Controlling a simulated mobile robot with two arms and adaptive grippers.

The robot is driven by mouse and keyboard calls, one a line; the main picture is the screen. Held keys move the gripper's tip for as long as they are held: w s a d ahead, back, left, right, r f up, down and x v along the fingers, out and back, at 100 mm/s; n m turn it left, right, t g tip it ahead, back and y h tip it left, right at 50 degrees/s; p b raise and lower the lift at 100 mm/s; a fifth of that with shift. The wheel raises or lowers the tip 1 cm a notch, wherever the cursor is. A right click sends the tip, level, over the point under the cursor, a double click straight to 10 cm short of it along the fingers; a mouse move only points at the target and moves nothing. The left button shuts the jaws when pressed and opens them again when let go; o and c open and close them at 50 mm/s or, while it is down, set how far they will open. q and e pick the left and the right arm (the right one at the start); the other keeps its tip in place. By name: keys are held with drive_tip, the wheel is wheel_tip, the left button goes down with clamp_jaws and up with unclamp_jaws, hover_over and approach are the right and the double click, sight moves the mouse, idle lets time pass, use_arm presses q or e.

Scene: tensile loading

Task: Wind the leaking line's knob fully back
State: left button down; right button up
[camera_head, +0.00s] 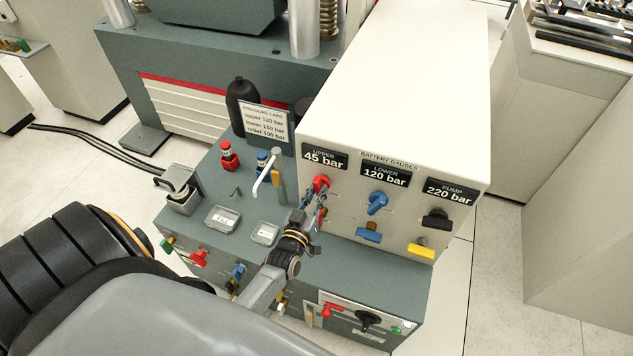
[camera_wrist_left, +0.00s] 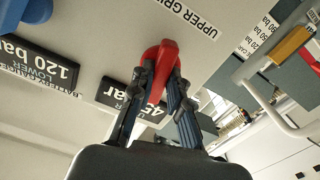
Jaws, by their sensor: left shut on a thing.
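The red knob (camera_head: 321,183) sits on the white panel under the gauge display marked UPPER 45 bar (camera_head: 325,158). My left gripper (camera_head: 313,196) is shut on it. In the left wrist view the red knob (camera_wrist_left: 160,66) stands between the two fingertips (camera_wrist_left: 160,92), which touch its sides. Beside it are a blue knob (camera_head: 377,202) under LOWER 120 bar (camera_head: 385,175) and a black knob (camera_head: 436,218) under PUMP 220 bar (camera_head: 451,190). The pressure card (camera_head: 264,120) reads upper 120 bar, lower 160 or 180 bar, relief 190 bar; the small print is unclear. My right gripper is not in view.
A white bent lever (camera_head: 266,174) stands close left of the gripper. Red (camera_head: 228,155) and blue (camera_head: 262,161) valves stand on the grey bench top. A blue handle (camera_head: 368,234) and a yellow one (camera_head: 420,251) stick out below the knobs. Open floor lies right of the cabinet.

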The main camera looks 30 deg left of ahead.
use_arm(q)
drive_tip(key=shift+f+m, duration=0.1)
drive_tip(key=shift+m, duration=1.1)
drive_tip(key=c, duration=1.3)
unclamp_jaws()
drive_tip(key=shift+s, duration=0.25)
drive_tip(key=v, duration=1.1)
drive_tip(key=shift+s+d, duration=0.1)
drive_tip(key=shift+s, duration=0.2)
drive_tip(key=shift+f, duration=0.1)
